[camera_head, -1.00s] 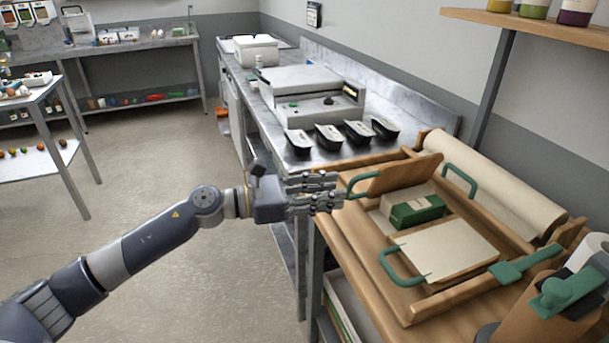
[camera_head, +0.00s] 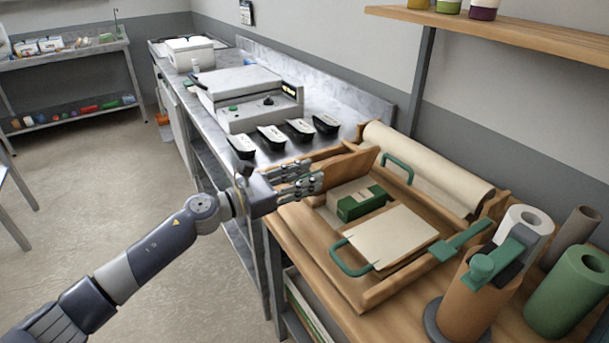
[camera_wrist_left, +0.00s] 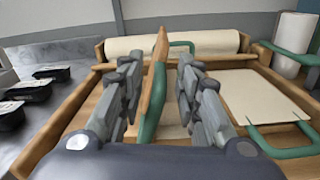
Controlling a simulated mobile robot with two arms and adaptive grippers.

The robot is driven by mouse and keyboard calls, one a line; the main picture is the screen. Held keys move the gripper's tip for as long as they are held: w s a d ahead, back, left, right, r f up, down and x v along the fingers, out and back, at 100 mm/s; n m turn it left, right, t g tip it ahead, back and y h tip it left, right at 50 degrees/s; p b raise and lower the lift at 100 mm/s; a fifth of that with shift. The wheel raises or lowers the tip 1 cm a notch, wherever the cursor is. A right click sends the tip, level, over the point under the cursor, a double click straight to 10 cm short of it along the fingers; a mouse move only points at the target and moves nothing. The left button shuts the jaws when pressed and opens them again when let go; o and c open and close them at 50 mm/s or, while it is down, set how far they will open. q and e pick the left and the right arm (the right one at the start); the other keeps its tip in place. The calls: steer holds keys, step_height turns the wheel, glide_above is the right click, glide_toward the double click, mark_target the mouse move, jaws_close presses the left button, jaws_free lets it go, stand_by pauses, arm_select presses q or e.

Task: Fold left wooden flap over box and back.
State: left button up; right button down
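The left wooden flap (camera_head: 348,166) stands raised and tilted at the left side of the wooden box frame (camera_head: 338,268). In the left wrist view it rises edge-on (camera_wrist_left: 160,75), with its green handle (camera_wrist_left: 150,118) below it. My left gripper (camera_head: 305,180) is at this handle. In the left wrist view its fingers (camera_wrist_left: 157,95) stand apart, one on each side of the flap and handle, with a gap visible to the right. Contact cannot be told. My right gripper is not in view.
A pale flap (camera_head: 392,236) with a green handle lies flat at the front; another green handle (camera_head: 398,168) stands at the back. A paper roll (camera_head: 430,170) lies behind the frame. Several black trays (camera_head: 272,138) are on the steel counter. A tape dispenser (camera_head: 480,272) stands at right.

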arm_select(q)
jaws_close()
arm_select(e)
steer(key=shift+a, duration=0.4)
arm_select(q)
steer(key=shift+w+a, duration=0.1)
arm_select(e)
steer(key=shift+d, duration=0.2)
